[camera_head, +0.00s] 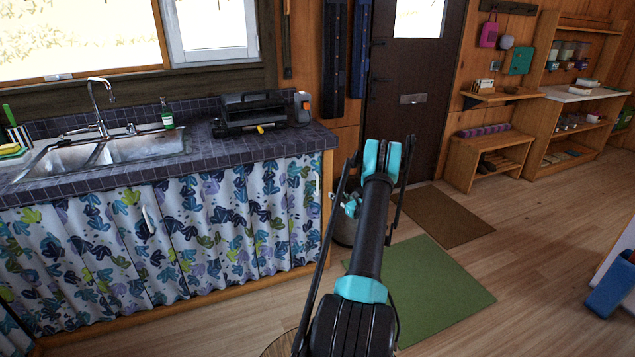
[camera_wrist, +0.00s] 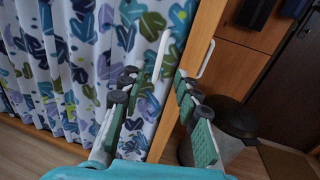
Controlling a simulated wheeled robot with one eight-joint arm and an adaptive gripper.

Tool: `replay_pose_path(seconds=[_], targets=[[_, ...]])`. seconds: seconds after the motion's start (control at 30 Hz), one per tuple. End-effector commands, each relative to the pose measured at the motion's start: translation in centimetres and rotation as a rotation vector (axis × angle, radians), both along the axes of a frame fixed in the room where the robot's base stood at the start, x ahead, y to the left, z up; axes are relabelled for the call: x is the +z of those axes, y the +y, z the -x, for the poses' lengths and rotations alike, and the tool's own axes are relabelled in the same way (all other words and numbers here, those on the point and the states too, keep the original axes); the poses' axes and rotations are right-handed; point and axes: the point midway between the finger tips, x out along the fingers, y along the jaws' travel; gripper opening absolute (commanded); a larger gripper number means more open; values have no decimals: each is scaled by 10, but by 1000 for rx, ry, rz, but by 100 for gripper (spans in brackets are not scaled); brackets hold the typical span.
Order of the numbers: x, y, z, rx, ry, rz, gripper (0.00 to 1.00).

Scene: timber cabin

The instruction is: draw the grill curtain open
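The grill curtain (camera_head: 265,210), white with blue, purple and green leaves, hangs closed below the counter under the black grill (camera_head: 250,112). Its upright white handle (camera_head: 317,187) is near its right edge, and also shows in the wrist view (camera_wrist: 161,55). My gripper (camera_wrist: 155,82) is open and empty. In the wrist view its fingertips lie either side of the handle's lower end; I cannot tell the remaining gap in depth. In the head view my arm hides much of the gripper.
A wooden post (camera_wrist: 190,65) borders the curtain, with another white handle (camera_wrist: 206,58) on the wood to its right. A dark-lidded bin (camera_wrist: 230,120) stands close by. Another curtain (camera_head: 80,245) with a handle hangs under the sink. The green mat (camera_head: 440,285) lies on open floor.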

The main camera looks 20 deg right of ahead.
Motion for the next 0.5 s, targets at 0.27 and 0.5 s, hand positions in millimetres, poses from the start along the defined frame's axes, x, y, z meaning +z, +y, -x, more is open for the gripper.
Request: replay_pose_path(seconds=[0.27,0.5], targets=[[-5,0,-19,-8,-5,-29,32],[-5,11,-64,-7,-5,-27,32]])
